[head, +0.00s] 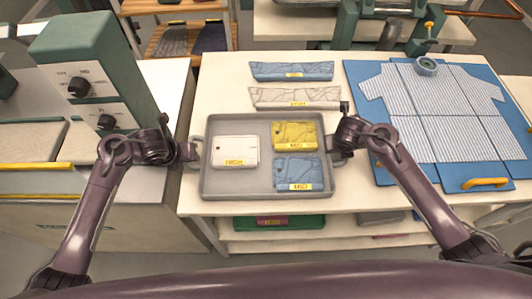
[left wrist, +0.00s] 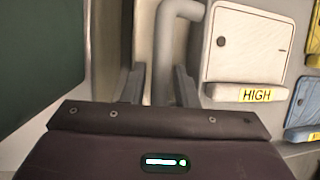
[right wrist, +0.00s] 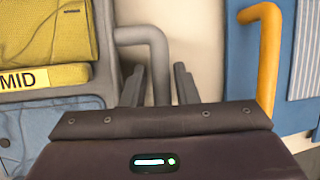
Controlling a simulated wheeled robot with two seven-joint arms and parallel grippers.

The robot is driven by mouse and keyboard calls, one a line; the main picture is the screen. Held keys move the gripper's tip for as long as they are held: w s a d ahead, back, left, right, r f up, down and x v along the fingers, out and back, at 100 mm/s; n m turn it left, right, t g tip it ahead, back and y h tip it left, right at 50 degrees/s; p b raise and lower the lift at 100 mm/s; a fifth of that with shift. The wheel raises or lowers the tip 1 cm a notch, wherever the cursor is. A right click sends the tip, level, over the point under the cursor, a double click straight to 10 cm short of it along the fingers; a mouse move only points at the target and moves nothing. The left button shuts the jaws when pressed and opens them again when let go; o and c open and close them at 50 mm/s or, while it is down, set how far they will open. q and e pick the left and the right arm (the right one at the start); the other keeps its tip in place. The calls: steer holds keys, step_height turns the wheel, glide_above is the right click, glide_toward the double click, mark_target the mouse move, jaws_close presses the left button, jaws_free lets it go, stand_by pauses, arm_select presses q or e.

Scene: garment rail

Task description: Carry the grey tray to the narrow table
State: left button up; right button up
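The grey tray (head: 265,195) lies flat on the pale table in front of me. It holds a white folded garment labelled HIGH (head: 235,151), a yellow one labelled MID (head: 294,136) and a blue one (head: 299,173). My left gripper (head: 190,152) is at the tray's left handle; in the left wrist view its open fingers (left wrist: 160,85) stand either side of the handle bar (left wrist: 163,45). My right gripper (head: 339,146) is at the right handle; its open fingers (right wrist: 159,85) straddle that bar (right wrist: 158,50). I cannot tell which surface is the narrow table.
Blue (head: 292,71) and white (head: 296,96) folded pieces lie behind the tray. A blue board with a striped shirt (head: 430,100) is close on the right. A green control box (head: 95,75) stands left. A wooden-shelved stand (head: 165,40) is at the back.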

arm_select(q)
steer(key=shift+s+r, duration=0.1)
jaws_close()
arm_select(e)
steer(key=shift+s, duration=0.1)
jaws_close()
arm_select(q)
steer(key=shift+r, duration=0.1)
arm_select(e)
steer(key=shift+r, duration=0.15)
